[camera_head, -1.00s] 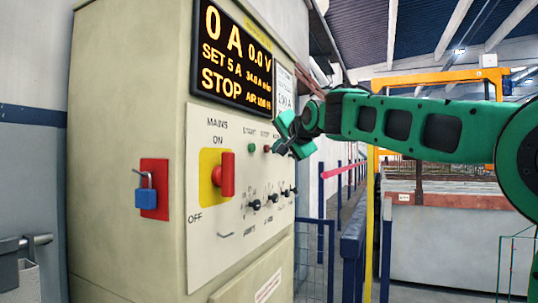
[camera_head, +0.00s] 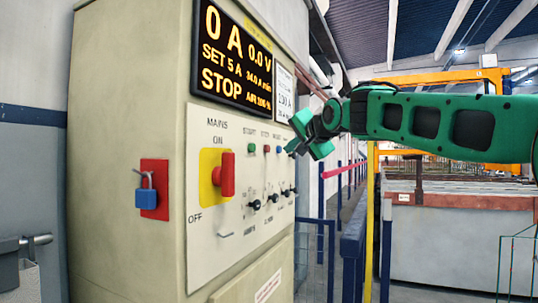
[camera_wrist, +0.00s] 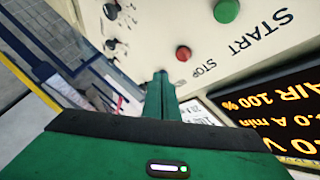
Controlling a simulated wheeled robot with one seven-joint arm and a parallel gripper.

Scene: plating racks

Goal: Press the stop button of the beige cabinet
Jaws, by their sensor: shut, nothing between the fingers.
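The beige cabinet (camera_head: 130,90) stands at the left with a pale control panel. Its red stop button (camera_head: 267,149) sits right of the green start button (camera_head: 252,148). In the wrist view the red stop button (camera_wrist: 183,53) shows beside its STOP label, unobstructed, with the green start button (camera_wrist: 226,11) above right. My gripper (camera_head: 290,149) is shut and empty, just right of the stop button in the head view. In the wrist view its fingertips (camera_wrist: 161,75) appear just below left of the stop button. I see no contact with it.
The display (camera_head: 235,55) above the buttons reads 0 A, 0.0 V and STOP. A red mains switch (camera_head: 227,174) on a yellow plate sticks out from the panel, and several black knobs (camera_head: 254,204) sit below the buttons. A blue padlock (camera_head: 146,192) hangs on the cabinet's side.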

